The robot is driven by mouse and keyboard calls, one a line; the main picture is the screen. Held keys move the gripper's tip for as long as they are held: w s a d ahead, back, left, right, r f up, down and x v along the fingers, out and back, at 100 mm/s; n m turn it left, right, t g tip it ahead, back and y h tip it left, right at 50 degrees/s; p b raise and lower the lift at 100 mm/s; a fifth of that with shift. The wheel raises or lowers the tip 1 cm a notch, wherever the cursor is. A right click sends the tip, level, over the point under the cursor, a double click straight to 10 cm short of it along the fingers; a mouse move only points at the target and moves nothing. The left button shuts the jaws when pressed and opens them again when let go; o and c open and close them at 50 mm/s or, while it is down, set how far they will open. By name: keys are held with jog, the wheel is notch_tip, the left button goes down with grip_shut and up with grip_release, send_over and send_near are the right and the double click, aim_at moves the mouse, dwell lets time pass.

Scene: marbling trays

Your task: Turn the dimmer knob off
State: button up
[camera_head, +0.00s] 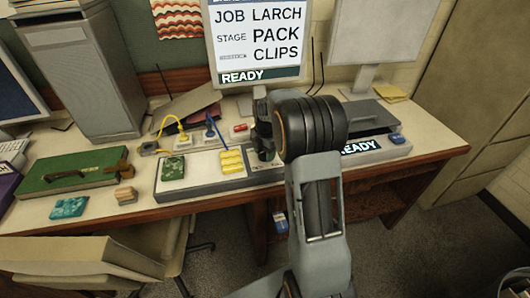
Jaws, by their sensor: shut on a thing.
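My gripper (263,156) points down at the grey panel (232,184) on the desk, right of the yellow clips. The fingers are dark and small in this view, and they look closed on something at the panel. The dimmer knob cannot be made out apart from them; the fingers and my arm cover that spot. I take the held thing to be the knob. Its turn position is hidden.
Yellow clips (231,161) and a green piece (173,168) lie left of my gripper. Yellow and blue plugs with cords stand behind. A monitor (257,40) reads READY. A green board (72,172) lies at left. A blue button (397,138) is at right.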

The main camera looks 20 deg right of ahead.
jog(key=shift+n, duration=0.9)
jog(key=o, duration=0.9)
jog(key=shift+r, duration=0.1)
notch_tip(320, 180, up, 14)
jog(key=shift+s+f, duration=0.1)
jog(key=shift+f, duration=0.05)
dwell(0.3)
